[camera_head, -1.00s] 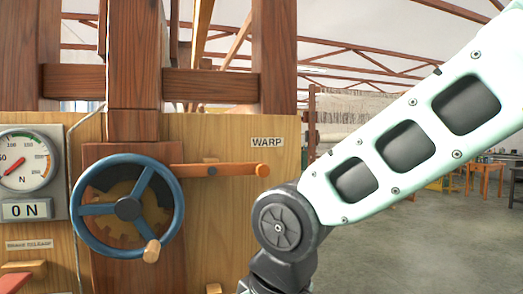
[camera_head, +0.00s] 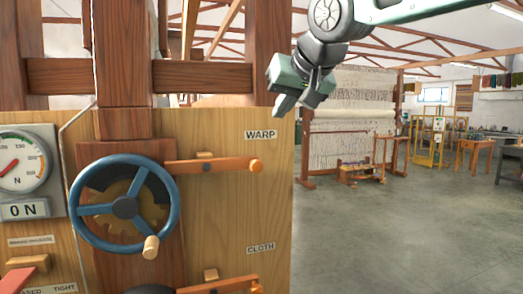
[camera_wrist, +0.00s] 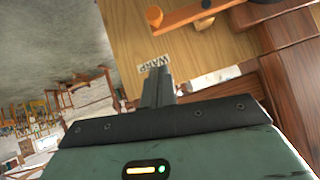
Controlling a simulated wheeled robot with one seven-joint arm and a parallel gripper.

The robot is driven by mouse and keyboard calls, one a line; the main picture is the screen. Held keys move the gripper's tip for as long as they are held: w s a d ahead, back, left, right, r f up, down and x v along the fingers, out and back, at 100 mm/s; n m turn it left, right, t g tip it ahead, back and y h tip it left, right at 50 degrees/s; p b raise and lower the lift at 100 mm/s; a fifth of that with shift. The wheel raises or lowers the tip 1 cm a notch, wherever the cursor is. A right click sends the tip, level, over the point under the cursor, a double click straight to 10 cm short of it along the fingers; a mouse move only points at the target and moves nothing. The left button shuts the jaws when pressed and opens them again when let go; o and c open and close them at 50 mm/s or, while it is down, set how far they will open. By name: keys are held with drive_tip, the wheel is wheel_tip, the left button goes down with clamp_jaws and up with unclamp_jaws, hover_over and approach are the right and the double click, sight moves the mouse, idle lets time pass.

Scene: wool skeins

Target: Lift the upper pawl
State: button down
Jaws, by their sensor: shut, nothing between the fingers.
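The upper pawl (camera_head: 225,166) is an orange wooden lever beside the WARP label, lying nearly level with a round orange knob at its right end. Its left end meets the post by the blue handwheel (camera_head: 90,210). In the wrist view the pawl (camera_wrist: 195,14) crosses the top. My gripper (camera_head: 280,108) is shut and empty, above and right of the pawl knob, apart from it. Its closed fingers (camera_wrist: 157,88) also show in the wrist view, below the WARP label. A toothed wheel (camera_head: 120,222) shows partly behind the handwheel.
Wooden uprights and a crossbeam (camera_head: 200,76) stand above the panel. Open floor lies to the right.

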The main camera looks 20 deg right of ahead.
drive_tip(key=shift+f, duration=0.1)
drive_tip(key=s+f+p+x, duration=0.1)
drive_tip(key=x, duration=0.5)
drive_tip(key=f+p+x, duration=0.1)
drive_tip(key=p+x, duration=0.1)
drive_tip(key=x, duration=0.4)
drive_tip(key=shift+a+f, duration=0.3)
drive_tip(key=shift+f, duration=0.05)
drive_tip(key=shift+s+f, duration=0.1)
